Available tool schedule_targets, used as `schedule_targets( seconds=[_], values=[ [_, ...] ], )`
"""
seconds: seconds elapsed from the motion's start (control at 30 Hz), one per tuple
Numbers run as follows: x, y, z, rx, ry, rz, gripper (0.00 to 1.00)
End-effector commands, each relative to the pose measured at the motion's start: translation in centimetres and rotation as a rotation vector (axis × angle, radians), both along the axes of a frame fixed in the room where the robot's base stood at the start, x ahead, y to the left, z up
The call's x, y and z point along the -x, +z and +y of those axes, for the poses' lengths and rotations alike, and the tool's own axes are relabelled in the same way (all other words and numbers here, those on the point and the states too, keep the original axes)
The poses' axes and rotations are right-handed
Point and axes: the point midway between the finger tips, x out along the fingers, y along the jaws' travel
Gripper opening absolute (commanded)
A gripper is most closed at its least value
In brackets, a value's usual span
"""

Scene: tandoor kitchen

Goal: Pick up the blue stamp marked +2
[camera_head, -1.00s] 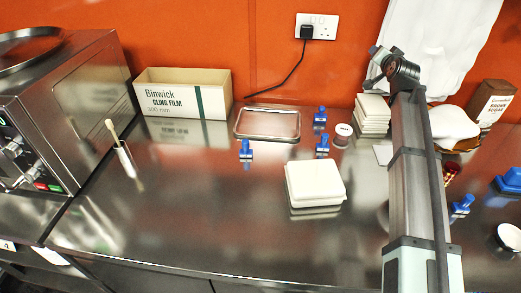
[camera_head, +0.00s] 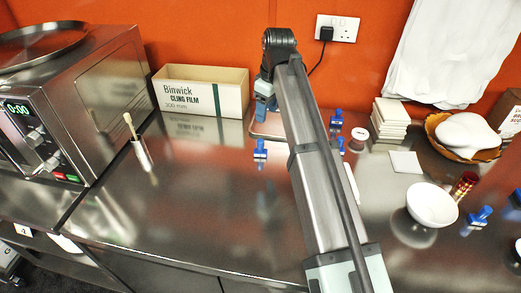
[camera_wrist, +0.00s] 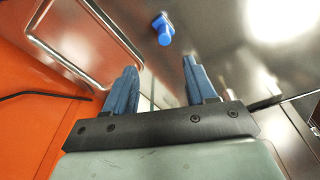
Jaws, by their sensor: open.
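Several blue stamps stand on the steel counter; no +2 marking is readable on any of them. My gripper (camera_head: 262,106) is over the back of the counter by the metal tray, partly hidden by my arm. In the wrist view my gripper (camera_wrist: 160,82) is open, with nothing between its blue fingers. One blue stamp (camera_wrist: 163,28) shows beyond the fingertips.
A metal tray (camera_wrist: 132,42) lies beside the fingers in the wrist view. A cling film box (camera_head: 203,92) stands at the back left. A white bowl (camera_head: 432,206), a stack of white tiles (camera_head: 390,119) and a basket (camera_head: 436,128) are on the right. The front-left counter is clear.

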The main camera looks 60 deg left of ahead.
Motion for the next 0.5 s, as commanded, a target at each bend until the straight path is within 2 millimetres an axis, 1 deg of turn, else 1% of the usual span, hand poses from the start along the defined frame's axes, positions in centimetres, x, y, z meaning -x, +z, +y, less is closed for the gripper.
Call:
schedule_targets(
  seconds=[0.03, 0.17, 0.4, 0.5],
  values=[
    [0.5, -0.1, 0.0, 0.012, 0.015, 0.002, 0.56],
    [0.8, -1.2, -0.1, 0.021, 0.027, 0.004, 0.56],
    [0.9, -5.4, 0.3, 0.021, 0.025, 0.004, 0.56],
    [1.0, -6.7, 0.5, 0.02, 0.024, 0.004, 0.56]
  ],
)
